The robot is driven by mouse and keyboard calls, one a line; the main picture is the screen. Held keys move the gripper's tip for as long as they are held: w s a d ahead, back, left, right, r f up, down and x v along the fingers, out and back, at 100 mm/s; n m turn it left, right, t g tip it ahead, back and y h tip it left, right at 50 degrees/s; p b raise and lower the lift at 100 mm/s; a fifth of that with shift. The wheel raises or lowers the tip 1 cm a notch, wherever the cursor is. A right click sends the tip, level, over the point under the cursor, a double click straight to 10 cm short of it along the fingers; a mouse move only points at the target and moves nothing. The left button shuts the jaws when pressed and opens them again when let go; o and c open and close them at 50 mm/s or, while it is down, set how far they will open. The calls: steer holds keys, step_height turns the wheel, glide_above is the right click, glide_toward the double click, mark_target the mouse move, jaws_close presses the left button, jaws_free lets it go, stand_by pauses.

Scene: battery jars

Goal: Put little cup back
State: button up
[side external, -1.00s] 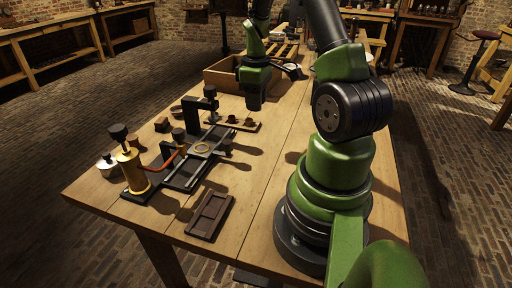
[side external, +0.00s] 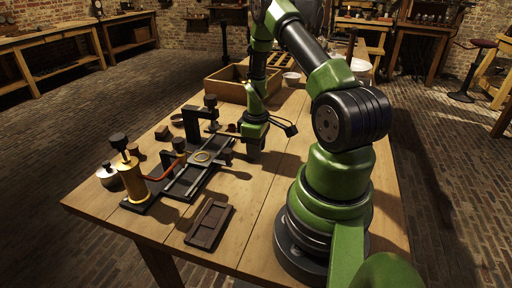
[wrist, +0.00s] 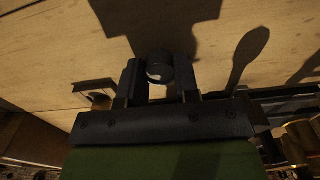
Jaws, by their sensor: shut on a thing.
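My gripper (side external: 254,151) hangs low over the table, right of the black apparatus. In the wrist view its two dark fingers (wrist: 160,82) are shut on a small dark round cup (wrist: 160,66) with a pale patch on its face. The cup's height above the table is hard to judge. In the side view the held cup cannot be made out. A brownish cup (wrist: 99,100) shows beside the left finger in the wrist view. In the side view a small reddish cup (side external: 232,128) shows just left of my gripper, which hides most of the tray there.
The black rail apparatus (side external: 190,177) with a brass cylinder (side external: 131,175) stands on the left. A dark shallow tray (side external: 208,225) lies at the front. An open wooden box (side external: 228,84) stands behind. Bare table (side external: 262,190) lies between the apparatus and my base.

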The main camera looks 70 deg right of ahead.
steer(key=shift+f, duration=0.1)
steer(key=o, duration=1)
steer(key=shift+c, duration=0.2)
steer(key=w+a+r+t, duration=0.1)
steer(key=a+r, duration=0.2)
steer(key=r, duration=0.7)
steer(key=w+a+r+t, duration=0.1)
steer(key=w+a+r, duration=0.15)
steer(key=r, duration=0.75)
steer(key=s+a+r+m+t, duration=0.1)
steer(key=s+a+r, duration=0.2)
steer(key=a, duration=0.3)
steer(key=s+a+r+m+t+y, duration=0.1)
steer(key=s+a+r+t, duration=0.1)
steer(key=a, duration=0.5)
steer(key=s+a+r+m+t+y, duration=0.1)
steer(key=s+a+r+m+t, duration=0.1)
steer(key=s+a+r, duration=0.2)
steer(key=a+r, duration=0.1)
steer(key=a, duration=0.2)
steer(key=shift+s+a+r, duration=0.15)
steer(key=shift+s+r, duration=0.2)
steer(key=shift+r, duration=0.05)
